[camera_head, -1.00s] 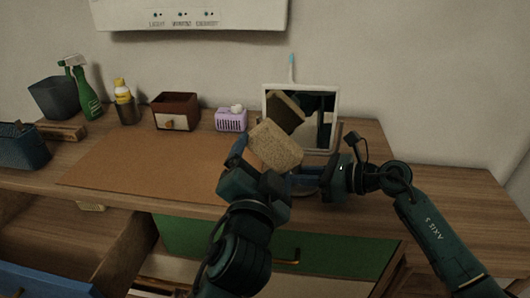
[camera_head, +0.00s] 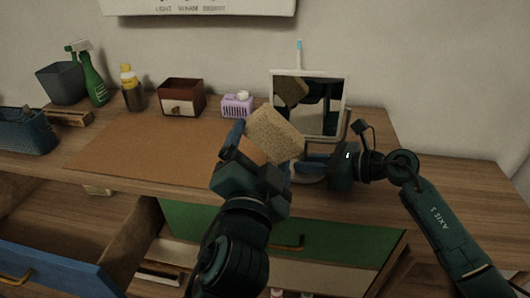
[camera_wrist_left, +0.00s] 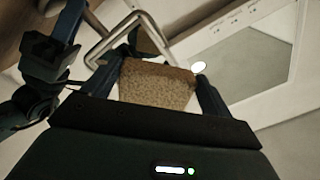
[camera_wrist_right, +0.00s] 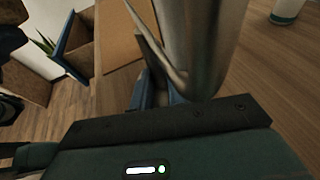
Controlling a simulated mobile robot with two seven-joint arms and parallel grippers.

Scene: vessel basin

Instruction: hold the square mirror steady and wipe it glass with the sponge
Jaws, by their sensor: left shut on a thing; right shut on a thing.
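The square mirror (camera_head: 327,119) stands upright in its white frame at the back right of the desk. Its glass reflects the sponge and dark arm parts. My left gripper (camera_head: 262,150) is shut on a tan sponge (camera_head: 276,134), held tilted in front of the mirror's lower left; it looks apart from the glass. The sponge also shows between the fingers in the left wrist view (camera_wrist_left: 157,86). My right gripper (camera_head: 316,163) is shut on the mirror's metal stand, low beside the frame. The stand (camera_wrist_right: 205,40) fills the top of the right wrist view and partly hides the fingers.
A purple basket (camera_head: 237,106), a brown box (camera_head: 181,97), a yellow-topped bottle (camera_head: 130,80) and a green spray bottle (camera_head: 94,83) line the back. A blue basket (camera_head: 27,133) is at far left. An open blue-fronted drawer (camera_head: 50,270) juts out. The brown mat (camera_head: 150,146) is clear.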

